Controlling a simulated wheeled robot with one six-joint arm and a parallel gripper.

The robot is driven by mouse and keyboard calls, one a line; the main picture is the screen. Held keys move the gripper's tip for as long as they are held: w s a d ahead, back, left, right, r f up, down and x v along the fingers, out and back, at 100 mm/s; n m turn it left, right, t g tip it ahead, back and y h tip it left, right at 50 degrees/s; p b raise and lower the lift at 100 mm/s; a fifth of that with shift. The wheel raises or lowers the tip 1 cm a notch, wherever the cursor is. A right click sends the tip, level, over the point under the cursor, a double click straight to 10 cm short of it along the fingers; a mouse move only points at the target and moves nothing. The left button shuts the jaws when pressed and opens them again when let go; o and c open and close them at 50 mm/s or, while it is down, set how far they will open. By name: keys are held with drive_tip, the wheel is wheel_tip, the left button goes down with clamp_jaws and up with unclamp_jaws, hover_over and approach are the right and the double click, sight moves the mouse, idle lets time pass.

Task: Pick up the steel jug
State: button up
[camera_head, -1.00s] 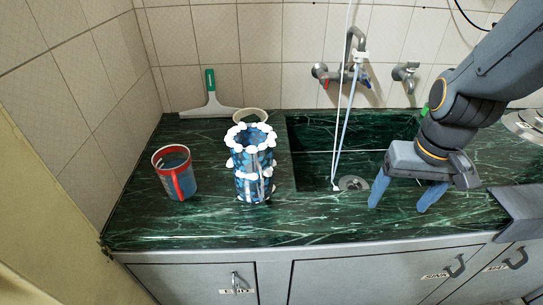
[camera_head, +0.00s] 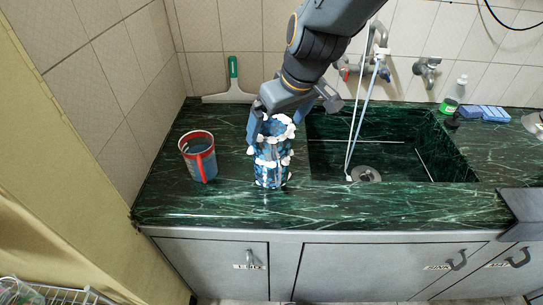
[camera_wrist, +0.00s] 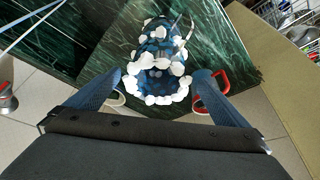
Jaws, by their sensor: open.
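A tall blue cylindrical vessel (camera_head: 268,165) studded with white lumps stands upright on the green marble counter. No plain steel jug shows; I cannot tell whether this vessel is the steel jug. In the wrist view the vessel (camera_wrist: 160,70) lies between my two blue fingers, its white-lumped rim facing the camera. My gripper (camera_head: 283,112) is open at the vessel's top, one finger on each side; I cannot tell whether they touch it. In the wrist view my gripper (camera_wrist: 158,80) is spread wide, holding nothing visible.
A blue mug with red rim and handle (camera_head: 200,160) stands left of the vessel, close to one finger in the wrist view (camera_wrist: 222,82). The sink (camera_head: 400,150) with hanging tubes is to the right. A squeegee (camera_head: 232,85) leans at the back wall. The front counter is clear.

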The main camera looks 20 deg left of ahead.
sight(273, 133)
drive_tip(key=p+x, duration=0.1)
drive_tip(key=x, duration=0.4)
drive_tip(key=shift+w+a+f, duration=0.15)
drive_tip(key=shift+w+f, duration=0.05)
drive_tip(key=shift+w, duration=0.05)
drive_tip(key=c, duration=1.8)
drive_tip(key=shift+c, duration=0.7)
drive_tip(key=shift+r, duration=0.15)
